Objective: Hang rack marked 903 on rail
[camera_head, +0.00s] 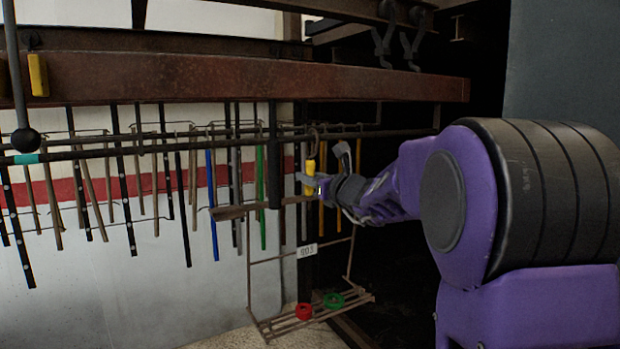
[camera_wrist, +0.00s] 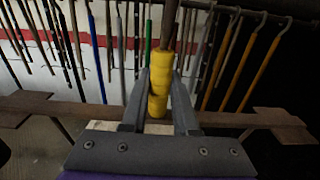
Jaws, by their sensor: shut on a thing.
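The rack marked 903 (camera_head: 307,250) is a brown metal frame with a white number plate, a crossbar on top and a slatted shelf below. It hangs upright from my gripper (camera_head: 318,185), which is shut on its yellow grip (camera_head: 310,171). In the wrist view my gripper (camera_wrist: 160,108) has one finger on each side of the yellow grip (camera_wrist: 160,78). The rack's brown crossbar (camera_wrist: 255,118) runs behind the fingers. The rail (camera_head: 90,152) is a dark horizontal bar. The hook (camera_head: 315,140) above the grip overlaps the rail in the picture; I cannot tell whether they touch.
A red ring (camera_head: 304,311) and a green ring (camera_head: 334,300) lie on the rack's shelf. Several bars, such as a blue one (camera_head: 212,205), hang around the rail, close behind the rack. A rusty beam (camera_head: 230,78) runs above. Floor is visible below.

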